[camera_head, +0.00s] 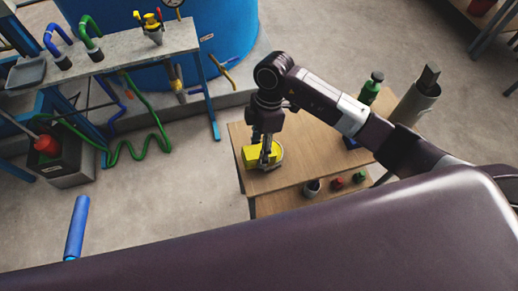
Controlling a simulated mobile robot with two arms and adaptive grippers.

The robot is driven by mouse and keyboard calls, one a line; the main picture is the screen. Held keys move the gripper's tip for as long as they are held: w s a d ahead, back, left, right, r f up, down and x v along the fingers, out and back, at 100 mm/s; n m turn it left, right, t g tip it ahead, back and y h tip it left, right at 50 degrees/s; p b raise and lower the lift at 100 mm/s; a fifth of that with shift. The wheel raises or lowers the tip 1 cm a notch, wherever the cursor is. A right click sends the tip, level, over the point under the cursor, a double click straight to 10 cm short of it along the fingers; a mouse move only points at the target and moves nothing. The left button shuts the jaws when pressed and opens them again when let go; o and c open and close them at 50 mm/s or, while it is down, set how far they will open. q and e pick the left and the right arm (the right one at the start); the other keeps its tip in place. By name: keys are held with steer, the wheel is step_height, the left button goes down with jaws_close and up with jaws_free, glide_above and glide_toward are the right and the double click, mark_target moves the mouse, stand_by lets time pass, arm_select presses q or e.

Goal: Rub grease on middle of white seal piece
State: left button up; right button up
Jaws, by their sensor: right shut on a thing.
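My right gripper (265,152) points down over the left end of the wooden table (310,168). It is shut on a small yellow block (250,155), which shows mostly to the left of the fingers. A pale round piece (279,160), which looks like the white seal piece, lies on the table under and just right of the fingers. The fingers and the block hide part of it, so I cannot tell whether the block touches its middle. No grease can be made out at this size. My left gripper is not in view.
On the table stand a green bottle (371,88) and, at its right, a grey cylinder (417,100) holding a dark object. Small pots, one red (337,182), sit on a lower shelf. A blue tank (215,40) and a grey bench (130,50) stand behind.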

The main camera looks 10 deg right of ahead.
mark_target(257, 154)
steer(key=shift+r+p, duration=2.4)
steer(key=shift+r, duration=0.5)
steer(key=shift+f, duration=0.1)
